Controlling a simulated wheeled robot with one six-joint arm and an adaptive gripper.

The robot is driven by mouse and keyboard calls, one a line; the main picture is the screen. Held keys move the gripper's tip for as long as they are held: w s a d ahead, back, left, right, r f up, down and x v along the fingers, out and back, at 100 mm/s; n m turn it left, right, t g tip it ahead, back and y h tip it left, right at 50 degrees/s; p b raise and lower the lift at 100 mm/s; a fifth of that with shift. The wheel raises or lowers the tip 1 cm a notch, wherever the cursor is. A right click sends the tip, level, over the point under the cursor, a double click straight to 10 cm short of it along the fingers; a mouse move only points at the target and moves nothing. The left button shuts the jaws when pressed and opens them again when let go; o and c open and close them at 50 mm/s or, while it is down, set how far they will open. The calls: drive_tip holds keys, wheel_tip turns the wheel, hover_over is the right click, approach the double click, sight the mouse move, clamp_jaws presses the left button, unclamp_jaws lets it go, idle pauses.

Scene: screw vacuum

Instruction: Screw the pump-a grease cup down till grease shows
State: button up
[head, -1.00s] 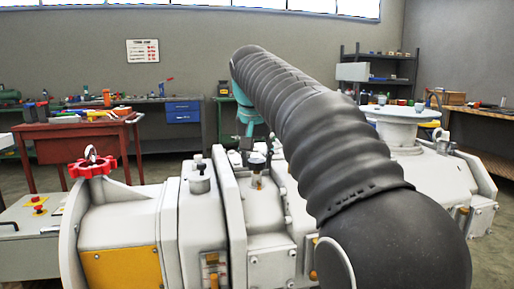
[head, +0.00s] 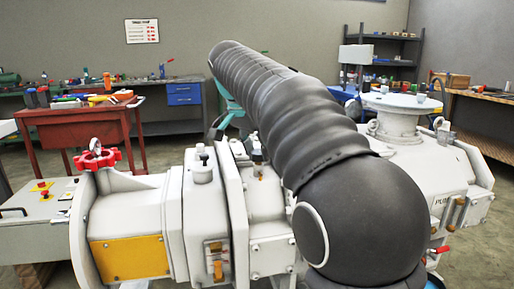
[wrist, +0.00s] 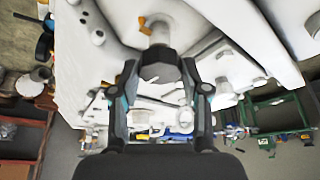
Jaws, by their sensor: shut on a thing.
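The pump-a grease cup shows in the wrist view as a dark grey cap (wrist: 154,68) on a pale stem (wrist: 160,33) that stands on the white pump casing. My gripper (wrist: 158,72) has a finger on each side of the cap and is shut on it. In the head view, the pump (head: 133,215) fills the foreground, and my arm hides most of the gripper. A small dark-topped fitting (head: 258,157) shows beside the arm, and I cannot tell whether it is the cup. I see no grease at the cup.
A red handwheel (head: 97,158) stands on the pump's left end. A wide pale flange (head: 401,104) rises on the right. A control box (head: 38,228) stands at the left, and a red cart (head: 75,135) is behind it. Workbenches line the back wall.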

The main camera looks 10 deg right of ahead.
idle(0.3)
drive_tip(key=o, duration=1.1)
drive_tip(key=shift+o, duration=0.2)
drive_tip(key=v, duration=1.2)
drive_tip(key=s+d+f+n+t+y, duration=0.1)
drive_tip(key=s+f+n, duration=0.4)
drive_tip(key=s+f, duration=0.8)
drive_tip(key=s+d+f+n+t+y, duration=0.2)
drive_tip(key=s+f+n, duration=0.3)
drive_tip(key=s+f, duration=0.9)
wheel_tip(320, 180, down, 4)
drive_tip(key=shift+d+f+n+y, duration=0.1)
drive_tip(key=shift+d+n+y, duration=0.2)
drive_tip(key=shift+d, duration=0.2)
